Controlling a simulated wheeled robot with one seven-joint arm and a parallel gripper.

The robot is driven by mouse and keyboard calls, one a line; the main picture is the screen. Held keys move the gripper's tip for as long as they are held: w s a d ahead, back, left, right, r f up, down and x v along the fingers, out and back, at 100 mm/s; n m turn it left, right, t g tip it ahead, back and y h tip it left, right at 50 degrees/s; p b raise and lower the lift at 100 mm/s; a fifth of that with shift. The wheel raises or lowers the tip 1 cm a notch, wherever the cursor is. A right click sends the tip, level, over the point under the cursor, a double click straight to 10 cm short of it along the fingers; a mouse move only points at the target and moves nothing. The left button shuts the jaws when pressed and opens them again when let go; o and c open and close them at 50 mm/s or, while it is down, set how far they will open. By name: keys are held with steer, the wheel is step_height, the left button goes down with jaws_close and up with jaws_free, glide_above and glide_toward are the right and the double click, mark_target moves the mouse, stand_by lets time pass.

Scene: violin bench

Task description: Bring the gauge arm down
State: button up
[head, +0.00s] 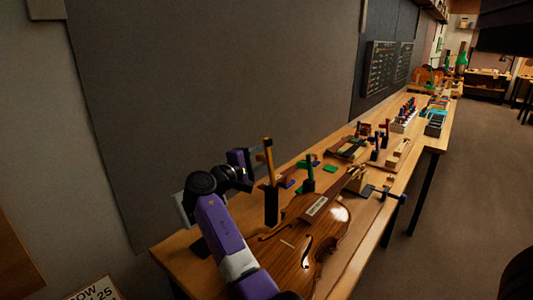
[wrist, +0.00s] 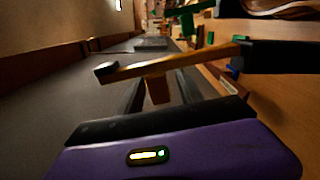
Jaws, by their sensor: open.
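The gauge arm (head: 268,164) looks like an orange-brown bar standing upright on a black post (head: 272,206), beside the violin (head: 318,240). In the wrist view the gauge arm (wrist: 200,58) lies across the picture, with a black cap at its left end and the black post (wrist: 285,56) at right. A short wooden stub (wrist: 157,90) sticks out from it toward me. My gripper (wrist: 160,88) is open, with its dark fingers on either side of the stub. I cannot tell whether they touch it. In the head view my purple gripper (head: 243,160) is just left of the bar's top.
The long bench (head: 175,258) runs back to the right along a grey wall panel (head: 210,90). A green upright clamp (head: 308,176), a green block (head: 330,168) and several small tools stand behind the violin. The floor (head: 450,220) right of the bench is clear.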

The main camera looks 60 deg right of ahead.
steer(key=shift+s+d, duration=0.15)
steer(key=shift+d, duration=0.55)
jaws_close()
stand_by(1.0)
